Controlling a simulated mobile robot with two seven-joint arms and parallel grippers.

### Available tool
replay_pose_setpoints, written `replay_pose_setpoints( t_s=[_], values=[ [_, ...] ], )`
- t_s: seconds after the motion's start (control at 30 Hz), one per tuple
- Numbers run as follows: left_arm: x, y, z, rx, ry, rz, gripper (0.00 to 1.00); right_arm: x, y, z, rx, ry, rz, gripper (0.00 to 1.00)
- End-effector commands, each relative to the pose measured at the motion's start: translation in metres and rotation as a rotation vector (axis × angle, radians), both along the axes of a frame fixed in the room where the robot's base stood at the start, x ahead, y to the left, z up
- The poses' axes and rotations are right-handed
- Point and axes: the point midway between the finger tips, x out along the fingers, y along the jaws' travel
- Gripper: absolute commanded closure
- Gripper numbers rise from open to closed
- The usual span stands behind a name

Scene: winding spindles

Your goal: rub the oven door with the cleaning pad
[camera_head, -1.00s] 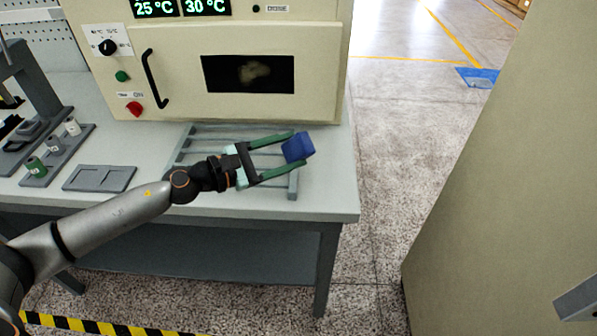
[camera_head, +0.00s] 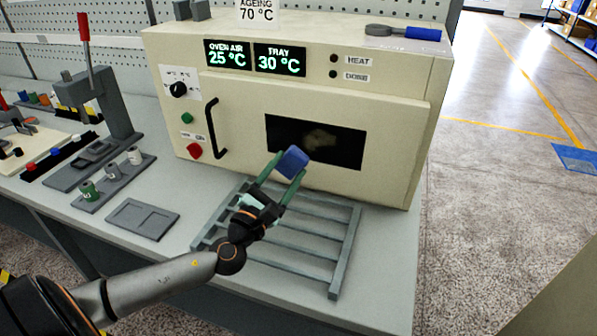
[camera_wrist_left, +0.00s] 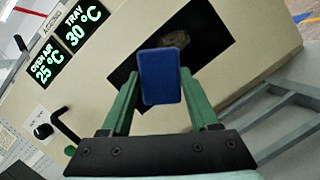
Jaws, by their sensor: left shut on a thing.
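The cream oven (camera_head: 235,110) stands at the back of the table, its door (camera_head: 385,178) shut, with a dark window (camera_head: 345,147) and a black handle (camera_head: 212,128) at the door's left. My left gripper (camera_head: 290,170) is shut on the blue cleaning pad (camera_head: 293,162) and holds it up in front of the door, over the window's lower left part. In the left wrist view the pad (camera_wrist_left: 160,77) sits between the green fingers and covers part of the window. Whether the pad touches the door I cannot tell. My right gripper is out of view.
A grey slatted rack (camera_head: 345,245) lies on the table below my left gripper. A flat grey tray (camera_head: 142,219) and a holder with small spools (camera_head: 113,175) are to the left. A blue-handled tool (camera_head: 405,33) lies on the oven top.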

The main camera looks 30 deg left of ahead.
Motion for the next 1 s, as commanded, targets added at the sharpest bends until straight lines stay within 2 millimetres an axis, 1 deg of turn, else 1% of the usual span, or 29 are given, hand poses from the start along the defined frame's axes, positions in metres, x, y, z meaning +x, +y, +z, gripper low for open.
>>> replay_pose_setpoints(
  t_s=[0.23,0.4,0.53,0.73,1.0],
  values=[
    [0.021,0.005,0.0,-0.001,-0.004,0.002,0.83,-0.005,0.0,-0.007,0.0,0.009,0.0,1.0],
    [0.039,0.01,-0.001,0.0,-0.003,0.002,0.83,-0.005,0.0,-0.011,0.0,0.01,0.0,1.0],
    [0.049,0.012,-0.001,0.0,-0.001,0.0,0.83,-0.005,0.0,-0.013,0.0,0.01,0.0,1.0],
    [0.056,0.013,0.0,-0.001,0.001,-0.001,0.83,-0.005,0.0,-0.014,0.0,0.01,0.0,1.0],
    [0.057,0.013,0.0,-0.001,0.001,-0.001,0.83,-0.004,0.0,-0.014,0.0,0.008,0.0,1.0]
  ],
)
